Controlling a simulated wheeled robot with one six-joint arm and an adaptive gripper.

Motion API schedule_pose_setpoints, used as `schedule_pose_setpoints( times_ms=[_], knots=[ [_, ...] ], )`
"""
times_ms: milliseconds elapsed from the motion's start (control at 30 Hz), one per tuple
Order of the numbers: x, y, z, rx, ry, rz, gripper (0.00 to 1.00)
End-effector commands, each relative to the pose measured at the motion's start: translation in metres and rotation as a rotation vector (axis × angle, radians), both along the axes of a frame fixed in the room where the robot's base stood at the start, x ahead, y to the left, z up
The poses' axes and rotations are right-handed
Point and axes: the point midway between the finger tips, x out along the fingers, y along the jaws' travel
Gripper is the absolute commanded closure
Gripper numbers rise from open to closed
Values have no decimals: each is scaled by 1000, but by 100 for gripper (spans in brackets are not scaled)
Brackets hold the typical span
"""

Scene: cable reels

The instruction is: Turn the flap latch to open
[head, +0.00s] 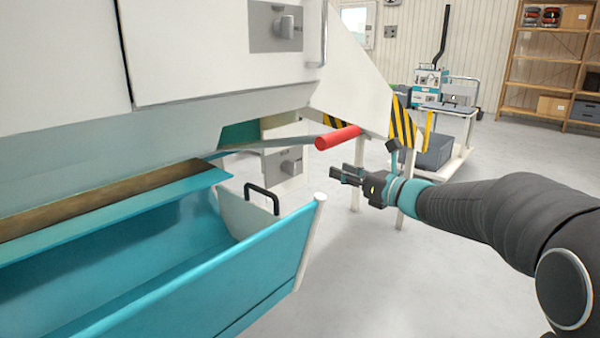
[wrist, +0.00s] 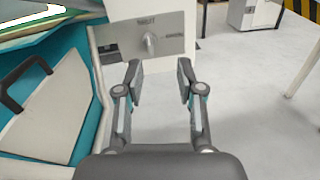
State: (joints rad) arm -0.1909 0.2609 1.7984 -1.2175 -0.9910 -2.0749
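The flap latch appears to be the small grey lever (wrist: 150,43) on a grey plate with a label too small to read, at the top middle of the wrist view. In the head view this plate and lever (head: 290,166) are on a pale panel under the machine, left of my gripper. My gripper (head: 345,175) is open and empty. In the wrist view the two fingers of my gripper (wrist: 159,76) stand apart, with the lever beyond and between them. A gap separates them from it. The lever looks roughly upright.
A teal trough (head: 200,285) with a black handle (head: 262,198) on its end wall lies left of my gripper. A red-ended bar (head: 338,138) juts out just above it. Another latch (head: 285,27) is on the upper cabinet. Open floor lies below.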

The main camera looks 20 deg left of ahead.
Motion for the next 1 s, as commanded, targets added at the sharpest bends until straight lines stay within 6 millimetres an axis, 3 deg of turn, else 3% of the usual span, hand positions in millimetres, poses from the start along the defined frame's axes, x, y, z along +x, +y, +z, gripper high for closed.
schedule_pose_setpoints(
  times_ms=[100,267,800,1000],
  knots=[
    [-4,12,-12,-30,-66,71,62],
    [-2,25,-13,-39,-88,91,62],
    [34,112,-12,-37,-83,87,62],
    [43,133,-12,-37,-84,86,62]
  ],
)
